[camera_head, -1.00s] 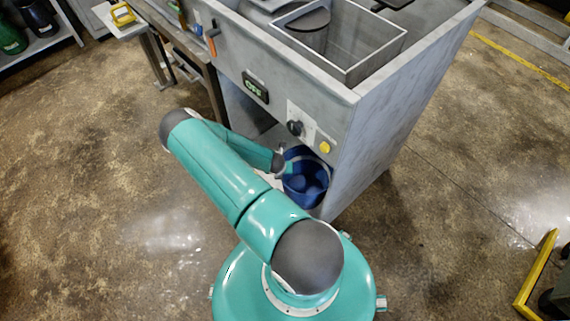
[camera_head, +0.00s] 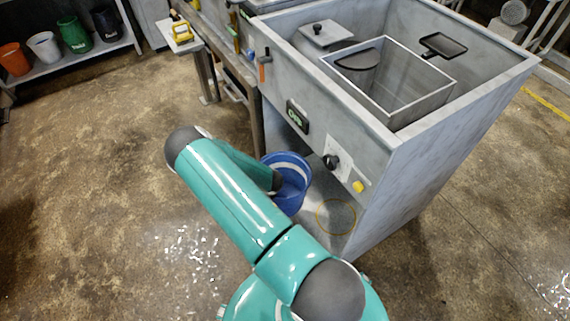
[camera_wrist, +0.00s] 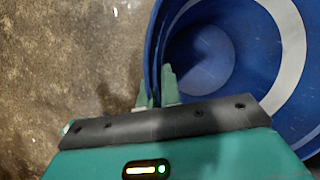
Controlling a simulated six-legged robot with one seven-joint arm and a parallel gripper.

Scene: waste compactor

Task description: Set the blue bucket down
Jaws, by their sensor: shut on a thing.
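The blue bucket (camera_head: 293,203) is at the front left of the waste compactor's open lower bay, beside the bay floor. In the wrist view the bucket (camera_wrist: 292,50) fills the right side, with a pale band and a dark inside. My gripper (camera_wrist: 158,85) is shut on the bucket's rim, one finger on each side of the wall. In the head view my arm hides most of the gripper and part of the bucket. I cannot tell whether the bucket's base touches anything.
The compactor (camera_head: 370,165) stands at the right, with a yellow ring (camera_head: 336,232) marked on its bay floor. A workbench (camera_head: 236,66) adjoins it. A shelf at the upper left holds orange (camera_head: 14,60), white, green and black buckets. The floor (camera_head: 100,190) at left is clear.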

